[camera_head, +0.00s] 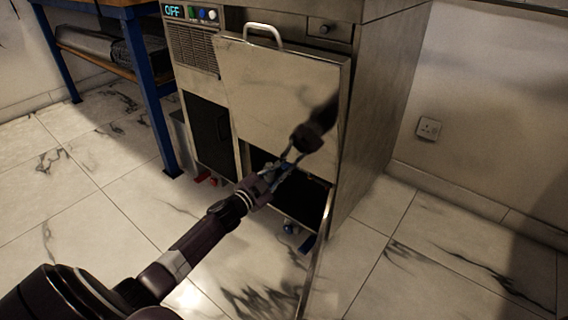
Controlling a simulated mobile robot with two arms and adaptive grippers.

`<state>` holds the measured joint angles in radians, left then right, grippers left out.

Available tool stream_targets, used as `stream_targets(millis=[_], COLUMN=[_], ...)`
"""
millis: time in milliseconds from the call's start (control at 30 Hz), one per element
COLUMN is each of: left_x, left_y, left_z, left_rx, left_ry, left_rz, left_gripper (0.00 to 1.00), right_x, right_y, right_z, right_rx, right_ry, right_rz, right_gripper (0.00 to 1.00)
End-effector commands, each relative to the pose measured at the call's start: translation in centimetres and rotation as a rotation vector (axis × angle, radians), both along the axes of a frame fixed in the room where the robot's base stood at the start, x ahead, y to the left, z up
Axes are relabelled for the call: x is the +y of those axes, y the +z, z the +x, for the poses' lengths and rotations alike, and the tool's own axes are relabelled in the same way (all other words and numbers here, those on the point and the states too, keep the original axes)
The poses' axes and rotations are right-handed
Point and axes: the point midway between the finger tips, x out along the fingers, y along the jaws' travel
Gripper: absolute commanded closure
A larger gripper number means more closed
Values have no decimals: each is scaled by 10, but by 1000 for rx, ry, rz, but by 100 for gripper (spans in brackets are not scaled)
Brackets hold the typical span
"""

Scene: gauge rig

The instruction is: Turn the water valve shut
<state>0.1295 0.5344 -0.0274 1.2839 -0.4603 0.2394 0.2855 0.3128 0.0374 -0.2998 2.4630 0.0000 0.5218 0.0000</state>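A steel machine (373,110) stands at the centre. Low under its front are a small blue valve fitting (290,228) with a blue lever-like piece (307,243) beside it, and a red fitting (205,178) further left. I cannot tell from the frame which one is the water valve, though blue suggests water. My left gripper (286,166) is in front of the machine, above and apart from the blue fitting. Its fingers look spread with nothing between them. The steel panel behind mirrors it. My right gripper is not in view.
The machine's steel front panel (275,85) with a handle (263,33) hangs above a dark opening (300,200). The display reads OFF (173,11). A blue-legged bench (150,90) stands left. Tiled floor (430,260) is free at the right, by a wall socket (428,128).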

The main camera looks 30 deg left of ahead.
Motion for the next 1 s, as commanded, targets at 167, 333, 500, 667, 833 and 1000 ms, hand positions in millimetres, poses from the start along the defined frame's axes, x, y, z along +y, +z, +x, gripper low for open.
stream_targets(millis=[167,333,500,667,833,1000], left_x=[-3,-4,-6,-6,-6,-7], left_y=[-2,-4,-7,-9,-11,-12], left_z=[0,0,0,0,0,-1], left_rx=[-13,-26,-39,-49,-58,-65], left_ry=[-1,-2,-2,-2,-2,-3], left_rz=[167,329,487,620,736,817], left_gripper=[100,100,100,100,100,100], right_x=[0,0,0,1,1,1], right_y=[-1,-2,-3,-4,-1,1], right_z=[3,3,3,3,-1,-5], right_rx=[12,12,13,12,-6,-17], right_ry=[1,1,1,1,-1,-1], right_rz=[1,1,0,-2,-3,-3], right_gripper=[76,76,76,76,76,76])
